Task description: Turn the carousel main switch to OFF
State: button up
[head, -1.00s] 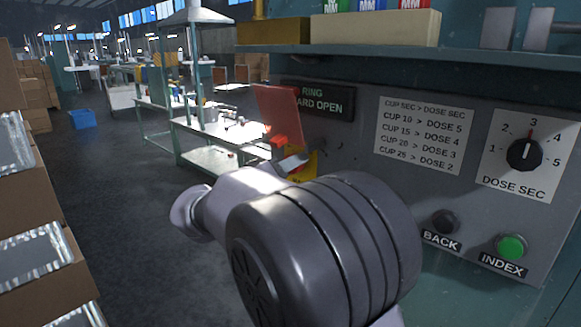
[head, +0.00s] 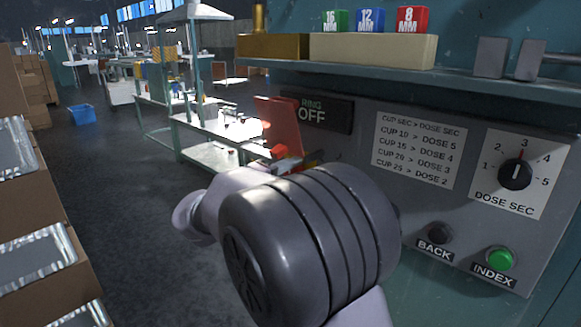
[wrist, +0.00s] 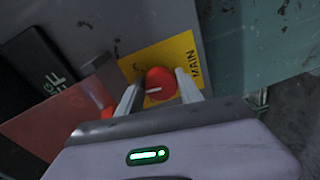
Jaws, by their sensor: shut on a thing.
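The main switch is a round red knob (wrist: 160,84) with a white line, on a yellow plate (wrist: 184,52) marked MAIN. In the wrist view my gripper (wrist: 158,88) has one finger on each side of the knob and is shut on it. In the head view my arm covers most of the switch and the gripper; only a bit of red shows beyond the arm. The display (head: 312,112) on the panel reads RING OFF. It also shows, turned sideways, in the wrist view (wrist: 52,80).
A red raised flap (head: 278,124) stands close to the switch. The panel also carries a DOSE SEC dial (head: 515,174), a green INDEX button (head: 499,258) and a dark BACK button (head: 438,231). A shelf (head: 420,76) with coloured blocks juts out above. Boxes stand at the left.

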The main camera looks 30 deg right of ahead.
jog(key=n+p, duration=0.5)
jog(key=shift+r+g, duration=0.3)
jog(key=n+p, duration=0.3)
jog(key=p, duration=0.1)
jog(key=shift+w+f+n+g+p, duration=0.15)
jog(key=shift+n+g+p, duration=0.15)
jog(key=shift+n+p, duration=0.5)
jog(key=shift+f, duration=0.1)
jog(key=o, duration=1.4)
jog(key=shift+a, duration=0.1)
jog(key=p+v, duration=0.3)
jog(key=v, duration=1.4)
jog(key=shift+a+f, duration=0.1)
jog(key=shift+a, duration=0.1)
